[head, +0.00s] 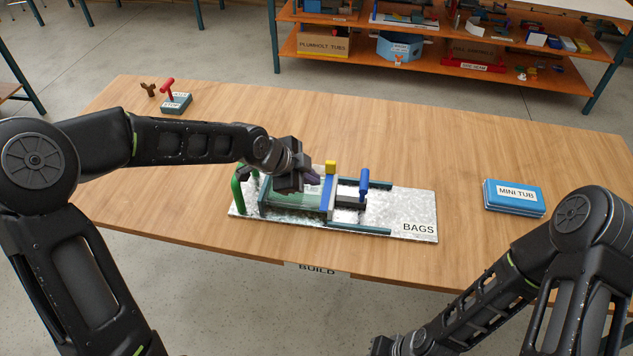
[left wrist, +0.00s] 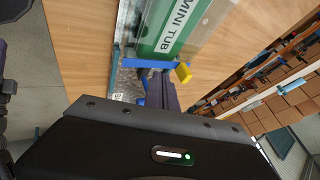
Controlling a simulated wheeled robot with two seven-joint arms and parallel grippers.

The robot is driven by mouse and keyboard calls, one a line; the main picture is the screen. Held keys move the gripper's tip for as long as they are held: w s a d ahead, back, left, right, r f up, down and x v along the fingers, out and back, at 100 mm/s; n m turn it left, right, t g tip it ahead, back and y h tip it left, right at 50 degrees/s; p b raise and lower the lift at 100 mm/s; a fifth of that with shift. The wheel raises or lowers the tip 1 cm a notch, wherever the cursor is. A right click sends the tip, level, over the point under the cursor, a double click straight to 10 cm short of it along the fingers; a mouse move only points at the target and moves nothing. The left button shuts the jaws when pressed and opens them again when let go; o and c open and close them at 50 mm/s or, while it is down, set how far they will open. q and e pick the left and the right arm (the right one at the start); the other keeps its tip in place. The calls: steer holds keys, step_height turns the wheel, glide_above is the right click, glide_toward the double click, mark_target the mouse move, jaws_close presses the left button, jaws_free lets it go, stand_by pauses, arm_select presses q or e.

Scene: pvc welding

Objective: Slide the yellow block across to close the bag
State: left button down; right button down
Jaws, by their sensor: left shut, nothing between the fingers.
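The yellow block (head: 330,167) sits at the far end of a blue bar (head: 328,195) that crosses the metal bag fixture (head: 415,212). In the left wrist view the block (left wrist: 183,73) tops the bar's right end. A clear bag (head: 293,199) lies left of the bar; in the left wrist view a green MINI TUB box (left wrist: 178,28) shows inside it. My left gripper (head: 314,178) is shut and empty, above the bag and just left of the yellow block; I cannot tell whether they touch.
A blue upright handle (head: 364,184) stands right of the bar, and a green curved handle (head: 238,187) at the fixture's left end. A blue MINI TUB box (head: 514,198) lies at right. A red-handled grey block (head: 175,102) stands at far left. Table between is clear.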

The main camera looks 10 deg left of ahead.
arm_select(q)
steer(key=v, duration=0.6)
steer(key=shift+p, duration=0.3)
steer(key=shift+s, duration=0.1)
steer(key=shift+f, duration=0.1)
